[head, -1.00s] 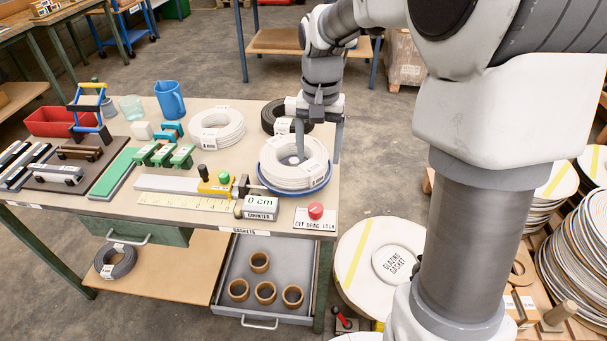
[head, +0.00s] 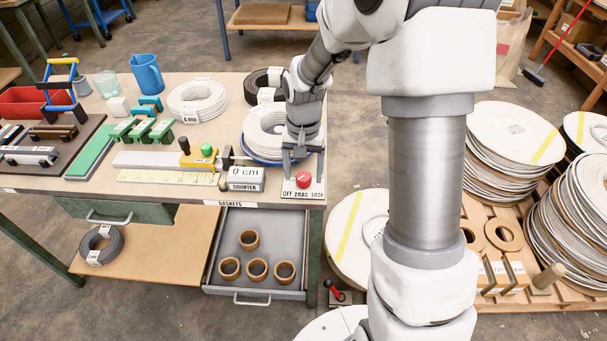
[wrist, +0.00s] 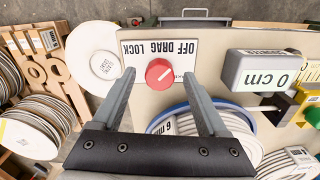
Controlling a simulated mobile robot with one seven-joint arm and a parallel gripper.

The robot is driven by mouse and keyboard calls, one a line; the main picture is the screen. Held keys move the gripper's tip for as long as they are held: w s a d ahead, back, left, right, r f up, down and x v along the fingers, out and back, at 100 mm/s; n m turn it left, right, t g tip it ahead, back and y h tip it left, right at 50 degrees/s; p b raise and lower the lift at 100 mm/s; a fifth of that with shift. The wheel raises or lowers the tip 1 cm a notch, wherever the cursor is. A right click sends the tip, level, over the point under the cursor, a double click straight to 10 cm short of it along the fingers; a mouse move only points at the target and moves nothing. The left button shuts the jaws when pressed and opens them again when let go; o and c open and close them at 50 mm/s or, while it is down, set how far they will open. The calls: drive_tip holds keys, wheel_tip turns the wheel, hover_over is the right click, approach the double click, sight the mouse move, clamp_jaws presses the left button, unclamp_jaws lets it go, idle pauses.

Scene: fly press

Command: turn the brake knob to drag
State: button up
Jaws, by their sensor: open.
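The red brake knob (head: 303,182) sits on a white plate (head: 288,191) marked OFF DRAG LOCK at the front right corner of the bench. In the wrist view the knob (wrist: 159,73) is in the middle, with a small pale mark on its face. I cannot tell for sure which word the mark points to. My gripper (head: 303,165) hangs fingers-down at the knob. In the wrist view my gripper (wrist: 159,75) is open, one finger on each side of the knob, with gaps visible between them. Contact is not visible.
The counter (head: 246,179) reading 0 cm stands left of the knob plate. The white coil (head: 262,140) on a blue-rimmed dish lies just behind my gripper. The bench's right edge is close by. An open drawer (head: 259,222) holding several brown rings sits below.

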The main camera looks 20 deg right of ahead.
drive_tip(key=shift+f, duration=0.2)
clamp_jaws()
idle(0.3)
drive_tip(key=shift+r+n, duration=0.1)
drive_tip(key=shift+n, duration=0.2)
drive_tip(key=n+p, duration=0.2)
drive_tip(key=n, duration=0.1)
drive_tip(key=shift+n, duration=0.3)
drive_tip(key=shift+n+p, duration=1)
drive_tip(key=shift+n, duration=1.2)
